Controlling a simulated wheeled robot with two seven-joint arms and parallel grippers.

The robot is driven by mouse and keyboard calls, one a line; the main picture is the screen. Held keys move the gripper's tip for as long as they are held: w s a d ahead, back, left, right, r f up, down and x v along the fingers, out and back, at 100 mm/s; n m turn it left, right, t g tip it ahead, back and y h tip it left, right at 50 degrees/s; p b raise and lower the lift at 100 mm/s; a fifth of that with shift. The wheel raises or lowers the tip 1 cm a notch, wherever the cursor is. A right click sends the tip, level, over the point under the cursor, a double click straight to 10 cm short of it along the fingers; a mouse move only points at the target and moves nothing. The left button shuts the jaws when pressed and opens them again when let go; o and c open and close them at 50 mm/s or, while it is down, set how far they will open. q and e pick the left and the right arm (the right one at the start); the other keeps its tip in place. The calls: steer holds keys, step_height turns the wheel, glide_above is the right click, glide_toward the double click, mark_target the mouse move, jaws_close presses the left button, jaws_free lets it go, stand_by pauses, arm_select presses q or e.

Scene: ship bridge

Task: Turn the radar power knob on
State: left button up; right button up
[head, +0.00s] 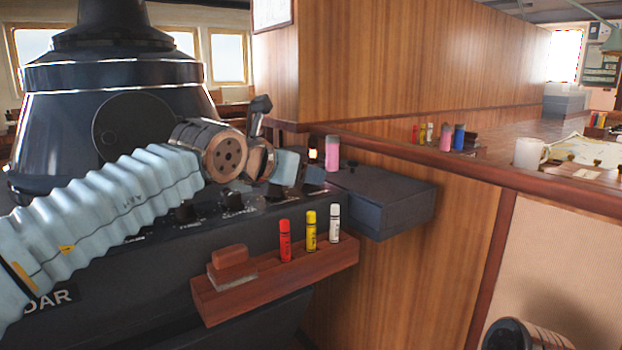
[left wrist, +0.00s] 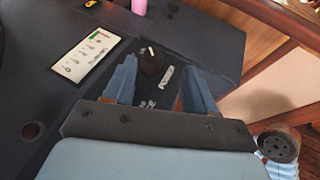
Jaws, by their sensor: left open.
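A black radar console (head: 140,250) fills the left of the head view, with a dark knob (head: 185,213) and another dark knob (head: 235,199) on its panel. My left gripper (head: 300,172) is above the panel's right end, open and empty. In the left wrist view, a black knob with a white pointer mark (left wrist: 151,60) lies just beyond and between the blue fingertips of the gripper (left wrist: 158,80), nearer the left finger. A white label (left wrist: 165,78) beside it is too small to read. The gripper hides this knob in the head view.
A wooden shelf (head: 275,285) on the console's front holds red, yellow and white markers and an eraser. A dark box (head: 385,205) adjoins the console's right end, near a pink bottle (head: 332,153). A wooden partition (head: 430,240) stands to the right.

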arm_select(q)
steer(key=b+v, duration=0.2)
steer(key=v, duration=0.8)
steer(key=shift+s+d+b, duration=0.2)
steer(key=shift+d+b, duration=0.05)
steer(key=shift+b, duration=0.05)
